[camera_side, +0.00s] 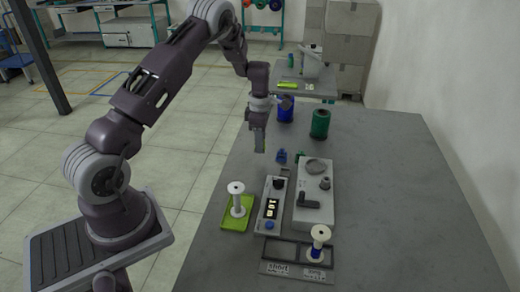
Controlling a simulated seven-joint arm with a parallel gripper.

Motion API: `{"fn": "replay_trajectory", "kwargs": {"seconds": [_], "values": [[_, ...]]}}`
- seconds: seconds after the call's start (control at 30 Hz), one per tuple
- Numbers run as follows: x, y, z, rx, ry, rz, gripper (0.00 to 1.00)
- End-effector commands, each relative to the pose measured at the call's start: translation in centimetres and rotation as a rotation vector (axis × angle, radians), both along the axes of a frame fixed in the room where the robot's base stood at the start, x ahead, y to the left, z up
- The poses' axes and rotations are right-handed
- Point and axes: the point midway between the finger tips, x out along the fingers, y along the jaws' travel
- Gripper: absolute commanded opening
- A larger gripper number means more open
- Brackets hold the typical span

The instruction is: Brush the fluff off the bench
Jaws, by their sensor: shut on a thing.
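My gripper (259,142) points down over the left part of the grey bench (400,190), left of the small blue piece. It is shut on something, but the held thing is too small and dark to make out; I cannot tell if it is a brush. A small blue piece (281,156) and a small green piece (299,157) lie on the bench behind the devices. I cannot tell whether either is fluff. No other fluff is clear at this size.
A winder (316,200) and a control box (269,205) stand mid-bench. A white spool (237,200) stands on a green tray (233,224). Blue (285,109) and green (320,124) spools stand behind. The right side is clear.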

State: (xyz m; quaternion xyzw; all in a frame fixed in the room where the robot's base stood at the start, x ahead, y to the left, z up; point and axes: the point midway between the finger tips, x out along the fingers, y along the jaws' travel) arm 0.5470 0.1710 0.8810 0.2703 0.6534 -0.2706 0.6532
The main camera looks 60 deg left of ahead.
Motion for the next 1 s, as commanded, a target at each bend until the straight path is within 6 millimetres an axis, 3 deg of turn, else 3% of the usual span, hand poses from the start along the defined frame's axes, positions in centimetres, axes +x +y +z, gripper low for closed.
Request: {"fn": "replay_trajectory", "kwargs": {"seconds": [0.43, 1.0], "values": [[0.0, 0.0, 3.8, 0.001, -0.001, 0.0, 0.0], [0.0, 0.0, 4.1, 0.0, 0.0, 0.0, 0.0]]}}
